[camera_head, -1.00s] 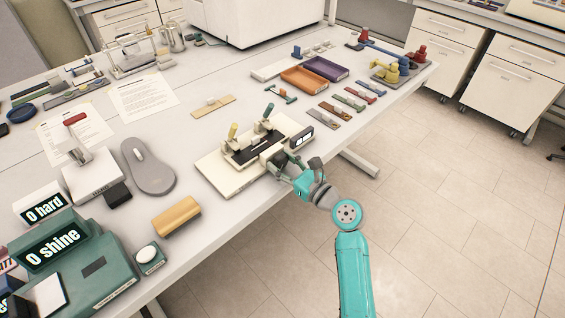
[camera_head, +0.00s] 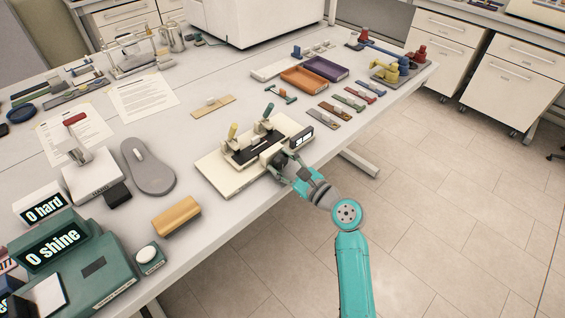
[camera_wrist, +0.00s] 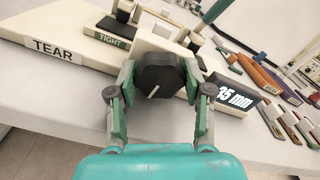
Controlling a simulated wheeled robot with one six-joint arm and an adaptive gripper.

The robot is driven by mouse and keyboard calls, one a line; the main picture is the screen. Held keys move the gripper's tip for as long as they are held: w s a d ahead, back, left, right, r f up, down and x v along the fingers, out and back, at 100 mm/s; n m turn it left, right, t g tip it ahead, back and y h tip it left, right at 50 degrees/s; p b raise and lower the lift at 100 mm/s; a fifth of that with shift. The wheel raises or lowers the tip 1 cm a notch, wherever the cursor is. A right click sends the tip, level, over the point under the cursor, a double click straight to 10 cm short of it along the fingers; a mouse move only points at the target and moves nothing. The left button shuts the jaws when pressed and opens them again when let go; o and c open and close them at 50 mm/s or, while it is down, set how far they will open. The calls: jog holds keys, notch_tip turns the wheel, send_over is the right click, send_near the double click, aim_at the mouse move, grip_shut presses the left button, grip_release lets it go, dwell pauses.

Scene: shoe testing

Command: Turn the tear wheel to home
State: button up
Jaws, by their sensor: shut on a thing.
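The tear tester (camera_head: 222,176) is a cream base at the table's front edge, with a yellow-handled and a green-handled clamp on top. Its plate reads "TEAR" in the wrist view (camera_wrist: 55,48). The tear wheel (camera_wrist: 158,78) is a dark faceted knob with a white pointer line, slanting up to the right. My gripper (camera_wrist: 158,95) is shut on the wheel, one finger on each side. In the head view my gripper (camera_head: 283,166) reaches the tester's front right and mostly hides the wheel. The display (camera_wrist: 234,95) reads "35 mm". A small green label (camera_wrist: 113,40) reads "TIGHT".
Coloured sample strips (camera_head: 348,102) and an orange tray (camera_head: 304,78) lie right of the tester. A grey shoe sole (camera_head: 150,168) and a tan block (camera_head: 176,215) lie to its left. The floor in front of the table is clear.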

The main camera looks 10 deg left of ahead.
jog(key=shift+n, duration=0.6)
jog(key=o, duration=1.2)
jog(key=shift+c, duration=0.2)
